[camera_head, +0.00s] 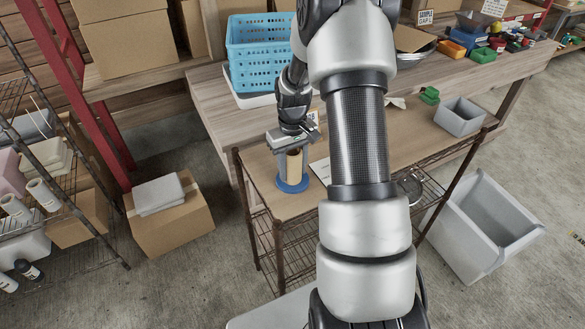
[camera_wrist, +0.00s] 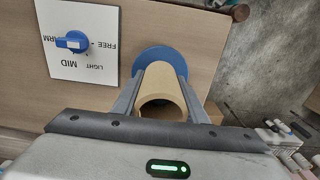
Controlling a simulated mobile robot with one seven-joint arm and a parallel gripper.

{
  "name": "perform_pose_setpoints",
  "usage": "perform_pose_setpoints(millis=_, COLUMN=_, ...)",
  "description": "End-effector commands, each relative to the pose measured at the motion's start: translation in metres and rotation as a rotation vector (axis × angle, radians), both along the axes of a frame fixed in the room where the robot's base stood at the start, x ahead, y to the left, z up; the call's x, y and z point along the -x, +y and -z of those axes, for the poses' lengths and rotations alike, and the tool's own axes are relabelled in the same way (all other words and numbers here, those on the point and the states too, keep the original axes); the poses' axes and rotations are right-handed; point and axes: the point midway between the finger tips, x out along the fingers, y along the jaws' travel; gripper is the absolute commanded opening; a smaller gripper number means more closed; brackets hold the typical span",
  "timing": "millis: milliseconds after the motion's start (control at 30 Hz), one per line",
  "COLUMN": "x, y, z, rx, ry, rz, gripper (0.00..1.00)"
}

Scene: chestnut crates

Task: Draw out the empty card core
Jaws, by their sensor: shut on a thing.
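The card core (camera_head: 294,167) is a tan hollow tube, upright over a round blue base (camera_head: 292,187) at the left front corner of the rack's top. In the wrist view the core (camera_wrist: 160,88) shows its open, dark end towards me, with the blue base (camera_wrist: 150,57) behind it. My gripper (camera_wrist: 163,97) has one finger on each side of the core and is shut on it. In the head view my gripper (camera_head: 293,150) is above the base. Whether the core touches the base, and whether a post stands inside it, I cannot tell.
A white card with a blue knob (camera_wrist: 72,41), lettered FREE, LIGHT, MID and FIRM, lies beside the base. A grey bin (camera_head: 459,117) and a green item (camera_head: 429,95) are further right. A blue crate (camera_head: 262,50) stands behind. A large grey tub (camera_head: 485,225) is on the floor.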

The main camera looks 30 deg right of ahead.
Motion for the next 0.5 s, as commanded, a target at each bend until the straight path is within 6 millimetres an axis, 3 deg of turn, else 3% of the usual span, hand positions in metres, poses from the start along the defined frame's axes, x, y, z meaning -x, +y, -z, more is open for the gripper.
perform_pose_setpoints(millis=500, x=-0.0003, y=-0.0001, z=-0.0098, rx=0.000, ry=-0.001, rz=0.000, gripper=0.00)
